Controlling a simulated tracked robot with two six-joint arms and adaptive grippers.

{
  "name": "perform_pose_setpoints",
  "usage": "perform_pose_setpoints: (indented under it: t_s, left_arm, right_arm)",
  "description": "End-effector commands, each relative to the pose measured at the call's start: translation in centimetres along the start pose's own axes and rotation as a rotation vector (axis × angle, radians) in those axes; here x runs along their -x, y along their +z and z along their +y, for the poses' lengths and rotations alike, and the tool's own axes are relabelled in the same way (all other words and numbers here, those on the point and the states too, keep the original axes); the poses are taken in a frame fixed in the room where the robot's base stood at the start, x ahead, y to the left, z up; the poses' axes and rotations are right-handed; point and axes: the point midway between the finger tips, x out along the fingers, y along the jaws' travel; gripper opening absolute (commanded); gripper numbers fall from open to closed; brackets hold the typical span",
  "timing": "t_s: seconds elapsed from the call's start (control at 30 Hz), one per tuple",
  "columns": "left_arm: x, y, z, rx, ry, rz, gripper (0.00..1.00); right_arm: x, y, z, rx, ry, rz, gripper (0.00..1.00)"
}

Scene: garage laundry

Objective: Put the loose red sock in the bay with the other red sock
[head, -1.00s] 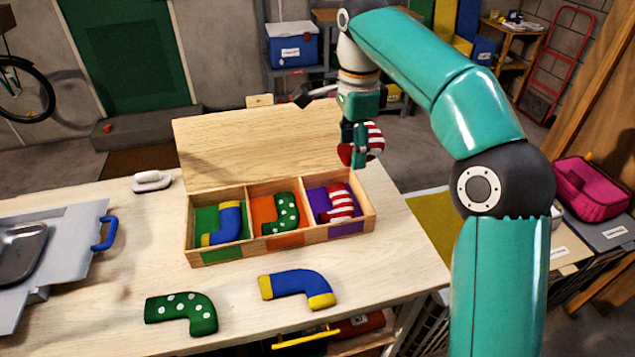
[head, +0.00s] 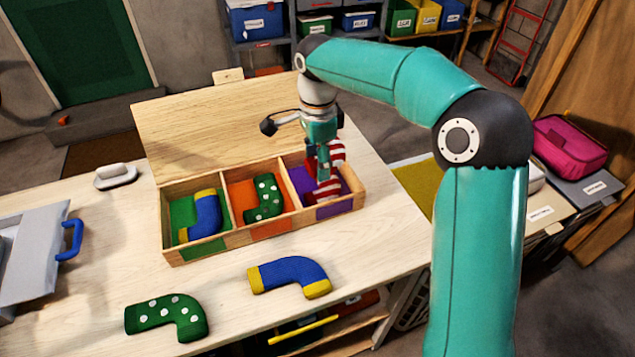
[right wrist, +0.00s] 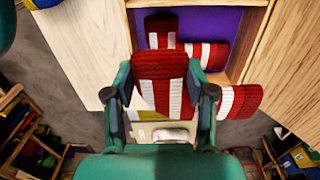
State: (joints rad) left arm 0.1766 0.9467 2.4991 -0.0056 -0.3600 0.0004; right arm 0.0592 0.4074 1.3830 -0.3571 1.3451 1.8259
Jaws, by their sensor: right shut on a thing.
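The loose red sock (head: 338,152), striped red and white, is in my right gripper (head: 323,174). In the right wrist view the fingers close on both sides of this sock (right wrist: 160,67). It is over the right bay of the wooden box, which has a purple lining (right wrist: 225,20). The other red-and-white sock (right wrist: 207,55) lies in that bay, partly hidden behind the held one. Whether the two socks touch is unclear. My left gripper is not in view.
The box's left bay holds a blue-and-yellow sock (head: 206,214); its middle bay holds a green dotted sock (head: 264,198). Another blue sock (head: 289,275) and green dotted sock (head: 167,316) lie on the table in front. The wooden lid (head: 215,135) stands open behind.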

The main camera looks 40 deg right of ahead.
Motion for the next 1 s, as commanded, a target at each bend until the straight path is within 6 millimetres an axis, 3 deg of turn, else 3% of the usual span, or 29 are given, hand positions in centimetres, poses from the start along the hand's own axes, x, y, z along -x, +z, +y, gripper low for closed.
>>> perform_pose_setpoints:
  t_s: [0.5, 1.0]
  left_arm:
    - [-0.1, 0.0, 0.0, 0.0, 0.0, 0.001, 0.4]
    - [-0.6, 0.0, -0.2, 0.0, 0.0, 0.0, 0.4]
  right_arm:
    - [-5.7, -0.1, 0.0, 0.0, 0.001, 0.001, 0.23]
    - [-6.7, -0.1, 0.0, 0.0, -0.001, 0.0, 0.23]
